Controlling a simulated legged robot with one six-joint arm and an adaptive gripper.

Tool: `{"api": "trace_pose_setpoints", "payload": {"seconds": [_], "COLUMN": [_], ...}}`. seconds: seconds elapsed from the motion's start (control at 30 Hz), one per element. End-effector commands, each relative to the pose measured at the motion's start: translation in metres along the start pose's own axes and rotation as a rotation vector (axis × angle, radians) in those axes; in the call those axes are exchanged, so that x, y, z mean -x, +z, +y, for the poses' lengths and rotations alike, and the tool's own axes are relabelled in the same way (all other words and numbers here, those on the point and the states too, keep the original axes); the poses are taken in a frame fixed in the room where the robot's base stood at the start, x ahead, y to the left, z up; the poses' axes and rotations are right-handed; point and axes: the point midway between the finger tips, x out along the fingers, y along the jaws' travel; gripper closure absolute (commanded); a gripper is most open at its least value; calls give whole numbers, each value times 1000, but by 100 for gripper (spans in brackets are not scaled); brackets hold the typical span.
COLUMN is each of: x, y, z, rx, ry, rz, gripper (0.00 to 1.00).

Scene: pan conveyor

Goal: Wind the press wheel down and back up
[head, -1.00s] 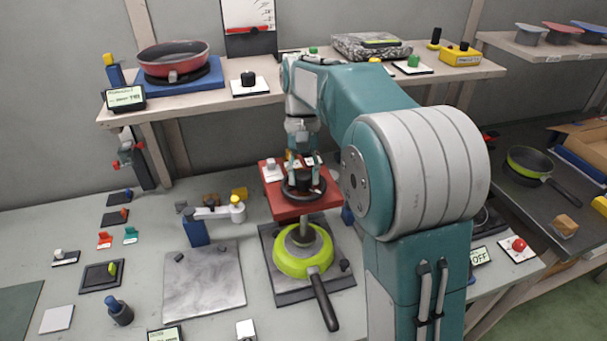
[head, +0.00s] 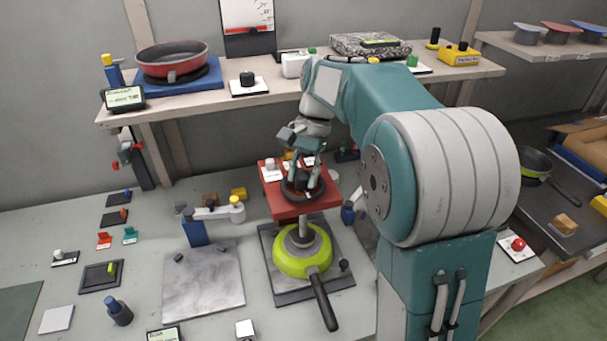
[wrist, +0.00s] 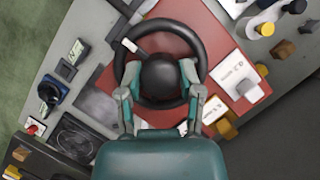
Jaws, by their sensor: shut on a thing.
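The press wheel (wrist: 198,42) is a black ring with a round dark hub (wrist: 161,77) and a small white mark on its rim (wrist: 129,45). In the head view the wheel (head: 290,196) lies flat on top of the red press head (head: 283,212). My gripper (wrist: 160,80) points down at the wheel's middle, with its two fingers shut on either side of the hub. In the head view my gripper (head: 304,178) partly covers the wheel. A grey ram (head: 304,226) comes down from the press head onto a lime-green pan (head: 292,264) with a black handle.
A grey slab (head: 202,285) and a blue fixture with a grey arm (head: 195,232) stand left of the press. A shelf (head: 290,92) behind carries a red pan (head: 172,60) and several small controls. My arm hides the bench to the right.

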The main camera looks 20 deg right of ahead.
Motion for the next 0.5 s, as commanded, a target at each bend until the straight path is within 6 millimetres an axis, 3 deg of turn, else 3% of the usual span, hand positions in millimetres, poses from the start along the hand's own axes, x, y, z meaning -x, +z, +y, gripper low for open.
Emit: {"api": "trace_pose_setpoints", "payload": {"seconds": [0.37,0.4,0.43,0.5], "x": [-6,-6,-6,-6], "y": [-1,-1,-1,-1], "z": [1,1,1,1], "rx": [-5,-5,-5,-5], "ry": [9,9,9,9], "rz": [-12,-12,-12,-12], "gripper": [100,35,21,18]}}
